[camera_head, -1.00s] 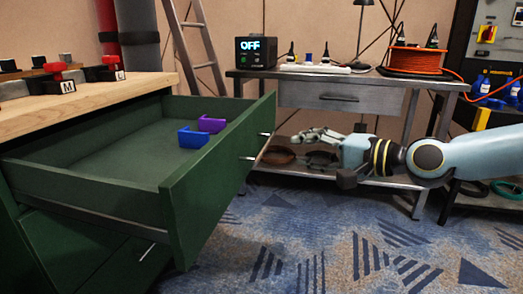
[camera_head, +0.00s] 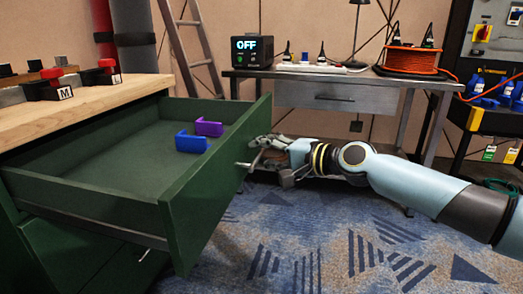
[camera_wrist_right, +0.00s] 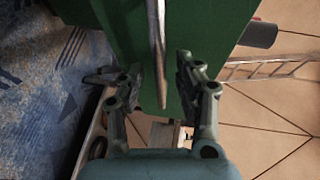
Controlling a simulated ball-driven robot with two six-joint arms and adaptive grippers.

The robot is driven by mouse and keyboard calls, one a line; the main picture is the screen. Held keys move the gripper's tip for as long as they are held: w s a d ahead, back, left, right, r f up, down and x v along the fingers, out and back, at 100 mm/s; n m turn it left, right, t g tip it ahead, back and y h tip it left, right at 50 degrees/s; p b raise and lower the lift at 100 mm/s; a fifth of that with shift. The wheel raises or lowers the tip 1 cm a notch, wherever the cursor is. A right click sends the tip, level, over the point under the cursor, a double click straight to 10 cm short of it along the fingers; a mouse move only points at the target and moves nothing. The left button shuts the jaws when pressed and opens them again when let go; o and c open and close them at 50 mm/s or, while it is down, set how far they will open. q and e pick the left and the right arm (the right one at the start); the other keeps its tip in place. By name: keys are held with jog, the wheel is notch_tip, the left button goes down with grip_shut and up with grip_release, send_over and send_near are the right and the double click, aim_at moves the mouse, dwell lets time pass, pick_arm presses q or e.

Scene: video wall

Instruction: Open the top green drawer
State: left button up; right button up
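The top green drawer (camera_head: 110,160) is pulled well out of the wooden-topped cabinet. A blue bracket-shaped piece (camera_head: 191,142) and a purple one (camera_head: 209,127) lie inside it. My right gripper (camera_head: 258,153) is at the drawer front, beside its metal handle (camera_head: 244,165). In the right wrist view, the fingers (camera_wrist_right: 150,85) stand apart on either side of the handle bar (camera_wrist_right: 160,55), with gaps showing, against the green front (camera_wrist_right: 215,30). My left gripper is not in view.
A lower green drawer (camera_head: 75,258) sits below, its front close under the open one. A grey metal table (camera_head: 340,97) with an "OFF" box (camera_head: 257,53) and an orange cable reel (camera_head: 412,62) stands behind my right arm. Patterned carpet (camera_head: 320,245) is open in front.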

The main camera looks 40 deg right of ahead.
jog(key=shift+w+a+f, duration=0.1)
jog(key=shift+w+a, duration=0.05)
jog(key=shift+w, duration=0.35)
grip_shut()
